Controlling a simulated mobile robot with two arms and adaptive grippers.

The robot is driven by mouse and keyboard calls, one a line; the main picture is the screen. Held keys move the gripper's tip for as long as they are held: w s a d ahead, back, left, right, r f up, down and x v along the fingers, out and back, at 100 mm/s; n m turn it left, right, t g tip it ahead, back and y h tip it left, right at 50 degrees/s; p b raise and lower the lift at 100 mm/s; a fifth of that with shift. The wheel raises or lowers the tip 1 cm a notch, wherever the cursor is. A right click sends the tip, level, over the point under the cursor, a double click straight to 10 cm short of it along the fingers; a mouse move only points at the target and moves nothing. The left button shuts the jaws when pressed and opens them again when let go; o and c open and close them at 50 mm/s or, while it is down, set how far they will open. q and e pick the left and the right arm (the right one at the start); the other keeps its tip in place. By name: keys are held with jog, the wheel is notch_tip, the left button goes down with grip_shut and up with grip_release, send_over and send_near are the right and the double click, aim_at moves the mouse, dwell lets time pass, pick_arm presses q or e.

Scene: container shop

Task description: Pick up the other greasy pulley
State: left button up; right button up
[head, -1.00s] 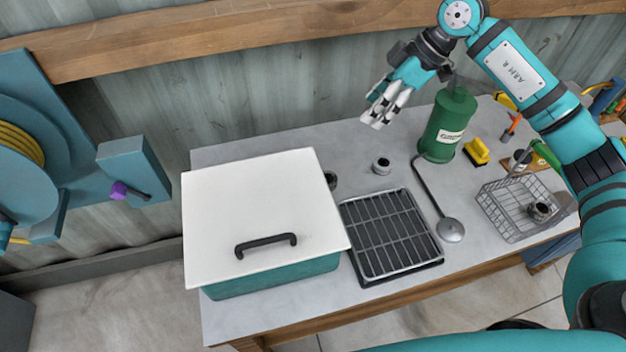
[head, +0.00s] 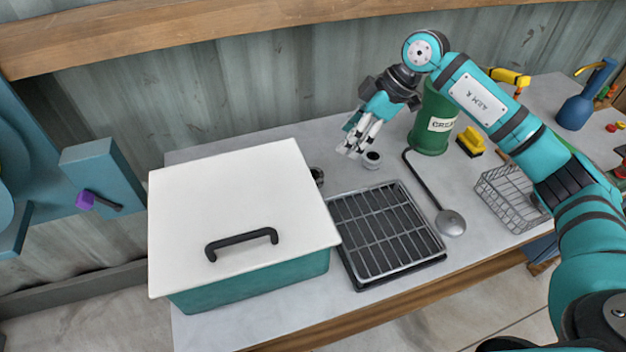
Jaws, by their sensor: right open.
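A small dark pulley with a grey rim (head: 371,160) stands on the grey tabletop behind the grate. A second dark pulley (head: 317,176) sits at the right edge of the white-lidded teal box, partly hidden by the lid. My right gripper (head: 354,147) is open and empty, with its fingers pointing down, just left of the first pulley and above the table. Whether it touches that pulley cannot be told. My left gripper is out of view.
A teal box with a white lid (head: 235,190) fills the table's left side. A black grate tray (head: 385,235), a ladle (head: 450,222), a green canister (head: 433,120), a yellow brush (head: 471,141) and a wire basket (head: 508,198) stand to the right. My right arm partly covers the basket.

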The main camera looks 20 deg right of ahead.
jog(key=p, duration=0.1)
send_over(316, 172)
jog(key=s+d, duration=0.2)
notch_tip(316, 172, down, 8)
jog(key=shift+a+f, duration=0.1)
jog(key=p+x, duration=0.1)
jog(key=x, duration=0.4)
jog(key=shift+w, duration=0.1)
jog(key=shift+c, duration=0.3)
jog(key=c, duration=0.8)
